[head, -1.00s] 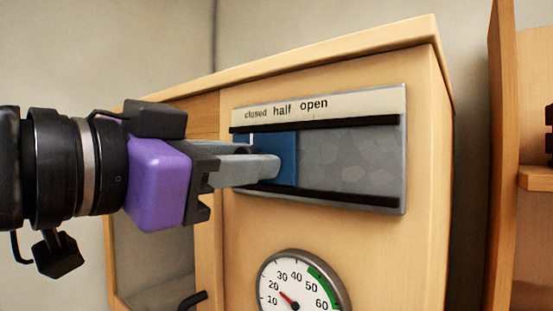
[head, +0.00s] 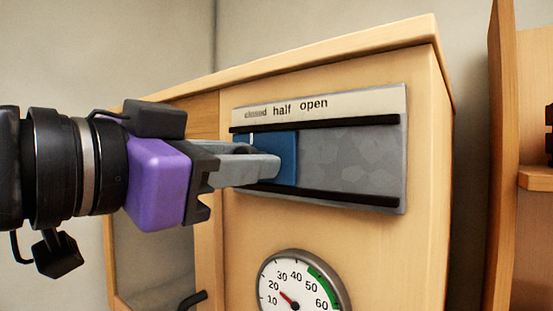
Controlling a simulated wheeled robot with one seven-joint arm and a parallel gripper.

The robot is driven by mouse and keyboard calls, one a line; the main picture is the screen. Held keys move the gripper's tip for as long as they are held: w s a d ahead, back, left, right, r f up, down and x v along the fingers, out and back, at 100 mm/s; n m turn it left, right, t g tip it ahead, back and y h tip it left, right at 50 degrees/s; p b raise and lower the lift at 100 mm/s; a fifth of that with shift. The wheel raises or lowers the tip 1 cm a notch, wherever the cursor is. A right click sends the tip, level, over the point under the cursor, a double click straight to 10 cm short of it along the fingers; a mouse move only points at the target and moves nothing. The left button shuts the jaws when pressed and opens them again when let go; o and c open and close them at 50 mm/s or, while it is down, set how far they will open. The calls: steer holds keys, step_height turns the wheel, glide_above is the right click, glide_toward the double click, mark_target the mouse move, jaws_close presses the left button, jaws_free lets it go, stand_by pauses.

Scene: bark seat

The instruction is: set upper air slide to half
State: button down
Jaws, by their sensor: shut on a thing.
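The upper air slide is a grey metal plate (head: 350,160) on the wooden cabinet front, with black rails above and below. Its label strip (head: 345,103) reads closed, half, open from left to right. A blue slide panel (head: 288,158) sits in the left part of the track, its right edge roughly under the word half. My gripper (head: 268,165) reaches in from the left with its grey fingers shut at the blue panel. The part it grips is hidden behind the fingers.
A round dial gauge (head: 298,285) is below the slide, its needle near 20. The cabinet (head: 425,200) has an opening at the left with a dark handle (head: 192,300). Wooden shelving (head: 503,150) stands at the right.

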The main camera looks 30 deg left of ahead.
mark_target(292, 161)
steer(key=d+b, duration=0.1)
steer(key=d, duration=0.3)
steer(key=shift+s+f+b, duration=0.1)
steer(key=shift+s+b, duration=0.05)
steer(key=shift+b, duration=0.2)
steer(key=c, duration=1.1)
jaws_free()
steer(key=s+b, duration=0.2)
steer(key=s, duration=0.6)
steer(key=shift+a, duration=0.35)
